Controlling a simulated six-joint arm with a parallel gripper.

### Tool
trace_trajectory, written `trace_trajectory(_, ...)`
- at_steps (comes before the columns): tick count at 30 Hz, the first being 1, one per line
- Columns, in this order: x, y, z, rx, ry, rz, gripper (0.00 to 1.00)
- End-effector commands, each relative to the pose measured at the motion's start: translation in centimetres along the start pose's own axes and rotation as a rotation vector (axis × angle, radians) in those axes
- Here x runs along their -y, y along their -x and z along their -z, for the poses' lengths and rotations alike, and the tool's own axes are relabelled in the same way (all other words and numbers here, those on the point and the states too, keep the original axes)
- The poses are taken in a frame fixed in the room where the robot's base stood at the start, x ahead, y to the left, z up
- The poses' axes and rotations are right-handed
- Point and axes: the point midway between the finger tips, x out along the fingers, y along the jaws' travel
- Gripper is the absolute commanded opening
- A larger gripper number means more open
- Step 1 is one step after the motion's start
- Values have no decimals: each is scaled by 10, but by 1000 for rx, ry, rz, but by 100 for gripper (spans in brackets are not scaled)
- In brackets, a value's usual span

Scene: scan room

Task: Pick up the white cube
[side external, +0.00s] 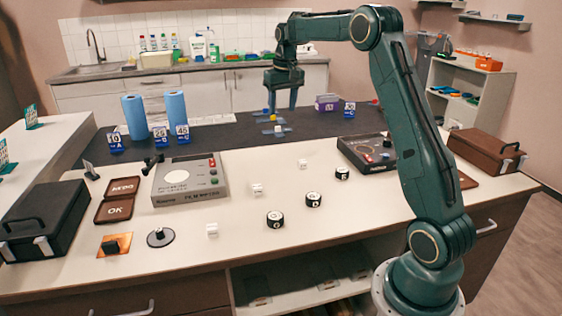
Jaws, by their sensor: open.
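Several small white cubes are in the side external view. One white cube (257,189) sits mid-table, another white cube (304,163) lies farther back to its right, and a third white cube (212,230) is near the front edge. A small pale block (278,129) rests on a blue piece on the dark mat; it is too small to tell whether it is a cube. My gripper (283,108) points down over the dark mat at the back, open, with nothing visible between its fingers. It appears above the blue pieces and apart from the three cubes.
Black round weights (275,219) stand near the cubes. A grey device (187,181) is left, a dark device (367,152) right. Blue rolls (134,116) and numbered blue blocks (160,137) stand back left. A purple box (328,103) is right of my gripper.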

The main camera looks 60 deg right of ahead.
Motion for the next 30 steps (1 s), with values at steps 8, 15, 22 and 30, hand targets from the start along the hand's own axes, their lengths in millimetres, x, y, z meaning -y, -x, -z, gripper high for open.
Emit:
trace_trajectory(8, -56, -60, 34, 59, -87, -7, 53)
trace_trajectory(15, -102, -111, 48, 105, -154, -9, 53)
trace_trajectory(22, -126, -136, 50, 125, -187, -9, 53)
trace_trajectory(30, -128, -140, 50, 128, -190, -9, 53)
